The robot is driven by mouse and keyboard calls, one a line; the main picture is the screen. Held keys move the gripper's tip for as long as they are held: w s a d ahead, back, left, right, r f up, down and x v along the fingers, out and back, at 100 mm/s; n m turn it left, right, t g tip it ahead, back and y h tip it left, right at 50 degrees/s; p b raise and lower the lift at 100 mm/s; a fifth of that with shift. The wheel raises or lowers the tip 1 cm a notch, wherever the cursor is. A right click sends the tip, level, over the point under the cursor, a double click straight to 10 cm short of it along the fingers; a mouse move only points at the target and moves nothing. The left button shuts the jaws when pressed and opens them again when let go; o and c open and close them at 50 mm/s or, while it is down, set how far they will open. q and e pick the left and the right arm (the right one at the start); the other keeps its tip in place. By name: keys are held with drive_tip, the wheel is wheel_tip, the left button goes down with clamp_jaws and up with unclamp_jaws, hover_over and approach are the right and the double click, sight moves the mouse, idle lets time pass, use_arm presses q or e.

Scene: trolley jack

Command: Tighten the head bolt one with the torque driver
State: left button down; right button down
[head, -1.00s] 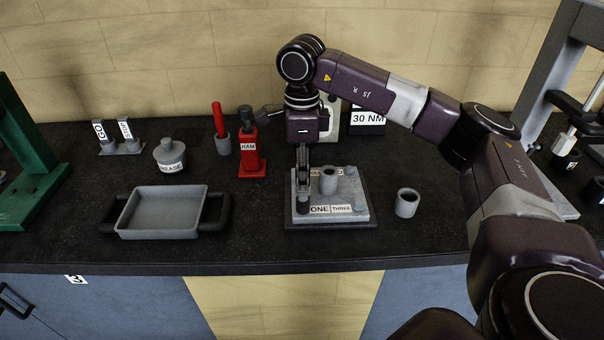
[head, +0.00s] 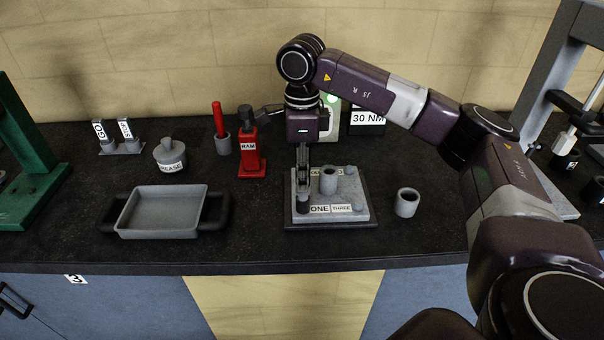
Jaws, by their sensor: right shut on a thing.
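My right gripper (head: 303,186) points straight down over the front left corner of the grey head plate (head: 335,187). It is shut on the torque driver, a small dark upright tool (head: 303,206) mostly hidden by the fingers. The driver's lower end is at the corner by the label ONE (head: 319,209), where head bolt one is covered from sight. Another bolt (head: 358,207) shows at the front right corner near the label THREE. A grey cylinder (head: 328,181) stands up from the plate's middle. My left gripper is not in view.
Behind my wrist stand a pale unit with a green light (head: 332,100) and a 30 NM sign (head: 368,119). A red ram (head: 250,150) and grey tray (head: 160,212) are left. A loose grey ring (head: 406,202) stands right of the plate, with clear bench around it.

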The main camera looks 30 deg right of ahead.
drive_tip(key=shift+r+p, duration=1.75)
drive_tip(key=shift+r, duration=0.85)
drive_tip(key=shift+f, duration=0.1)
